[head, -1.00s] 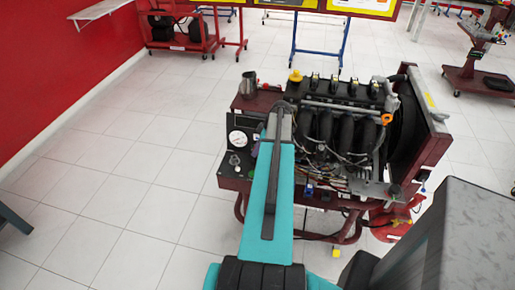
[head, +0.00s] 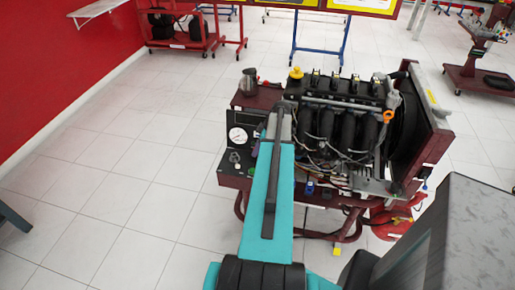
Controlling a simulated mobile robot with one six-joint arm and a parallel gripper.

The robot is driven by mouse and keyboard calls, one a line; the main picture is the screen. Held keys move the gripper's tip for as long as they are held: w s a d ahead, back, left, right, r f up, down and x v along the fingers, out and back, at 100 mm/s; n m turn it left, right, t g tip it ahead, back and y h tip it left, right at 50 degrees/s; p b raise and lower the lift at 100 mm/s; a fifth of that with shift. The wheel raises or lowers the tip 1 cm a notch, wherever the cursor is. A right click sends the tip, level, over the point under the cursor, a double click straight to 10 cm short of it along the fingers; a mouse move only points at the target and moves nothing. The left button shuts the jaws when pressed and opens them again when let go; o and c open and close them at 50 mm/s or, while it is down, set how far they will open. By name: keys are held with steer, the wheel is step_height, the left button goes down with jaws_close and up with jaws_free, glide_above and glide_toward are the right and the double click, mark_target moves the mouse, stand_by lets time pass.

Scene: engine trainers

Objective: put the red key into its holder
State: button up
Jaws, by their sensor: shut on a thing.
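My arm, a teal link with a dark grey strip, reaches up the middle of the head view toward the engine trainer (head: 345,125). My gripper is not visible; the end of the arm hides whatever is behind it. I cannot make out the red key for certain. A small reddish spot (head: 264,84) shows beside the metal jug, too small to identify. The control panel (head: 238,150) on the trainer's left carries a white round gauge (head: 238,136) and small knobs. I cannot tell which part is the key's holder, and the arm covers the panel's right side.
A metal jug (head: 249,82) stands on the trainer's back left corner. A radiator frame (head: 430,130) rises on its right. A red cylinder (head: 388,222) is below right. Open tiled floor (head: 120,190) lies to the left.

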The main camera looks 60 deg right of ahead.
steer(key=shift+s+f+b, duration=0.2)
steer(key=shift+f+b, duration=0.45)
steer(key=shift+f, duration=0.3)
stand_by(0.5)
steer(key=o, duration=1.4)
steer(key=shift+o, duration=0.2)
steer(key=shift+r, duration=0.25)
steer(key=shift+d+r+p, duration=0.2)
steer(key=shift+r+p, duration=0.1)
steer(key=shift+r, duration=0.65)
steer(key=shift+s+r, duration=0.1)
steer(key=shift+r, duration=0.15)
steer(key=shift+a+r, duration=0.1)
steer(key=shift+r, duration=0.1)
steer(key=shift+w, duration=0.2)
steer(key=shift+r, duration=0.1)
